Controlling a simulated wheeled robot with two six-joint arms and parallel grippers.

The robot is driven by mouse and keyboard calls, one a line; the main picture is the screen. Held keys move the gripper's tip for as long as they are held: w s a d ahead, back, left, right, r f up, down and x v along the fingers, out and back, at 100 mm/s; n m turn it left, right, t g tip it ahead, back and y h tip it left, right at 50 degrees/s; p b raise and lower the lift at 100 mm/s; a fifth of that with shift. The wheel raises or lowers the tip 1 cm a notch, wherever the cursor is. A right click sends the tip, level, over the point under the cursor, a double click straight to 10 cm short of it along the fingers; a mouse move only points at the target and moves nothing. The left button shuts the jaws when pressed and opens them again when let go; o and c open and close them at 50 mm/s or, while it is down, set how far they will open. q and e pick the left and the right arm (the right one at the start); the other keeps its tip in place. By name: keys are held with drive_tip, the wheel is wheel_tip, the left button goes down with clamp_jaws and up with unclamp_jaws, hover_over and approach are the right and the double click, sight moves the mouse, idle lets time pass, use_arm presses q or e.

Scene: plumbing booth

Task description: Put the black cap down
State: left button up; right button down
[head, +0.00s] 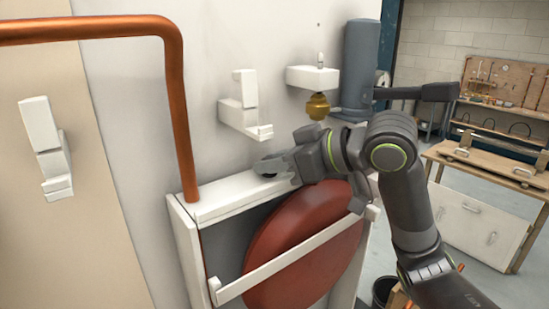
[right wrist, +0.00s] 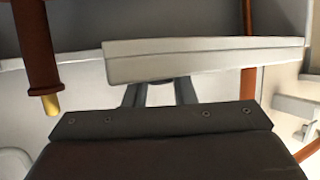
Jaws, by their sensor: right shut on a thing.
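My right gripper (head: 274,166) comes in from the right and is low over the white top ledge (head: 232,199) of the cabinet frame. It is shut on a small dark rounded thing, which I take to be the black cap (head: 267,169). The fingers hide most of the cap. In the right wrist view the two fingers (right wrist: 160,93) stand apart with a sliver of dark between them, and a white bar (right wrist: 205,60) covers their tips. I cannot tell whether the cap touches the ledge. My left gripper is not in view.
A copper pipe (head: 173,110) drops to the ledge's left end. A white wall bracket (head: 240,112) is just above the gripper; another (head: 46,150) is at far left. A brass fitting (head: 317,106) hangs behind the wrist. A large red disc (head: 300,250) sits below, behind a white bar.

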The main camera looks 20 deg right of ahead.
drive_tip(key=shift+f, duration=0.1)
drive_tip(key=c, duration=1.2)
unclamp_jaws()
drive_tip(key=b+v, duration=0.6)
drive_tip(key=v, duration=0.6)
drive_tip(key=shift+r, duration=0.2)
